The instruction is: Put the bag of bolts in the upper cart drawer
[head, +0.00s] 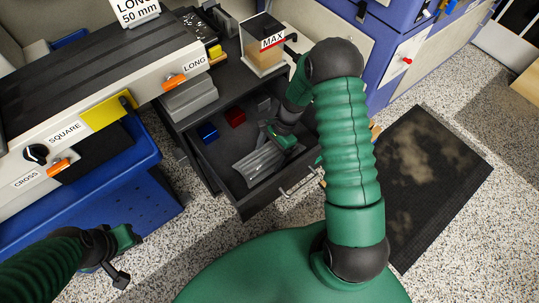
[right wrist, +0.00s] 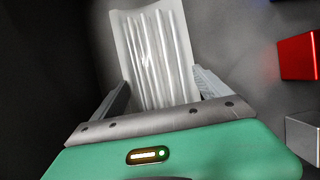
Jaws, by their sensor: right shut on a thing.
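The bag of bolts (right wrist: 152,50) is a clear, pale packet with long ridged shapes in it. It lies between the two fingers of my right gripper (right wrist: 161,88) in the right wrist view. In the head view my right gripper (head: 281,138) is down inside the open upper cart drawer (head: 226,184), shut on the bag (head: 256,165). The bag is low in the drawer; I cannot tell whether it touches the floor. My left gripper (head: 116,260) is at lower left, away from the drawer; its fingers are unclear.
A blue block (head: 208,132) and a red block (head: 235,116) sit farther back in the drawer. The drawer's front handle (head: 298,187) faces the floor. A clear MAX container (head: 262,55) stands on the cart. A dark mat (head: 430,175) lies at right.

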